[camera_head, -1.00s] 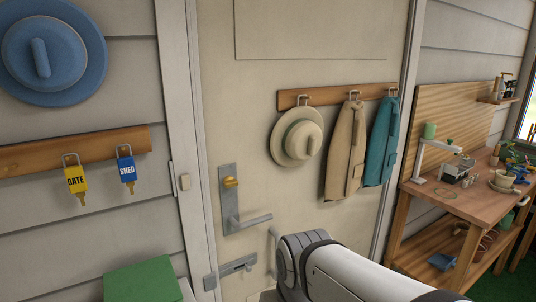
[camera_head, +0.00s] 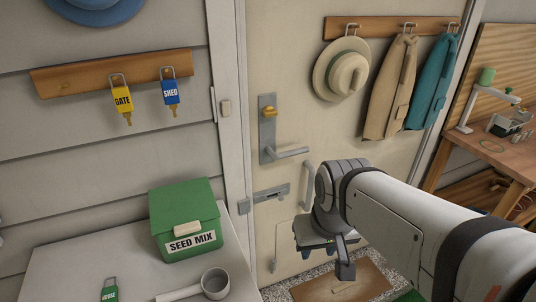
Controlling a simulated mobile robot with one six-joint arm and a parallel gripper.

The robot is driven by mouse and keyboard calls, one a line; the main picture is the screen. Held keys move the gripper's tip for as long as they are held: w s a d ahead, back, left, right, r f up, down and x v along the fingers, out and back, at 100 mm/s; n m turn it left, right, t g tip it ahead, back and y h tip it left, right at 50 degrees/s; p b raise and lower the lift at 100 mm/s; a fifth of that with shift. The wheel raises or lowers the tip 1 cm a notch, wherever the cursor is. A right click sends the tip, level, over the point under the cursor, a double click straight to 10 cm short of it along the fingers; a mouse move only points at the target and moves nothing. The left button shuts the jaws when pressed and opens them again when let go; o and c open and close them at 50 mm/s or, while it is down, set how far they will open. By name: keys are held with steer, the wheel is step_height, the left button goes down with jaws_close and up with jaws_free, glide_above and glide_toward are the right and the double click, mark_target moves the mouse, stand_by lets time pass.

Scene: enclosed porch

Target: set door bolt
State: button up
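The cream door (camera_head: 285,60) looks closed. A grey slide bolt (camera_head: 270,193) is mounted on it low near its left edge, below the lever handle (camera_head: 290,153). A small grey keeper (camera_head: 243,206) sits on the door frame just left of the bolt. Whether the bolt's bar reaches into the keeper is too small to tell. My gripper (camera_head: 335,262) points down in front of the door, below and right of the bolt and apart from it. One dark finger shows clearly; the opening between the fingers is not clear.
A vertical pull handle (camera_head: 308,184) stands right of the bolt. A green seed mix box (camera_head: 186,215) and a metal scoop (camera_head: 214,283) are on the white surface (camera_head: 95,265) at lower left. A brown mat (camera_head: 345,283) lies below. Hat and coats hang above my arm.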

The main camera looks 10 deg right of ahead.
steer(key=shift+o, duration=0.3)
steer(key=shift+o, duration=0.2)
steer(key=shift+w+f, duration=0.15)
steer(key=n+t+b, duration=0.1)
steer(key=t+b, duration=0.9)
steer(key=b, duration=0.5)
glide_toward(282, 199)
steer(key=s+d+r, duration=0.1)
steer(key=s+d, duration=0.3)
steer(key=w+a+f+t+y+b, duration=0.1)
steer(key=w+b, duration=0.1)
steer(key=w, duration=0.2)
steer(key=w+a+f+n+t+y+b, duration=0.1)
steer(key=w+f+t+y+b, duration=0.1)
steer(key=w, duration=0.2)
steer(key=w+a+f+n+t+y+b, duration=0.1)
steer(key=w+f+b, duration=0.1)
steer(key=w+b, duration=0.1)
steer(key=shift+w+a+f+t+y, duration=0.15)
steer(key=shift+w+a+t+y, duration=0.15)
steer(key=shift+w+a+t, duration=0.15)
steer(key=shift+c, duration=0.2)
jaws_close()
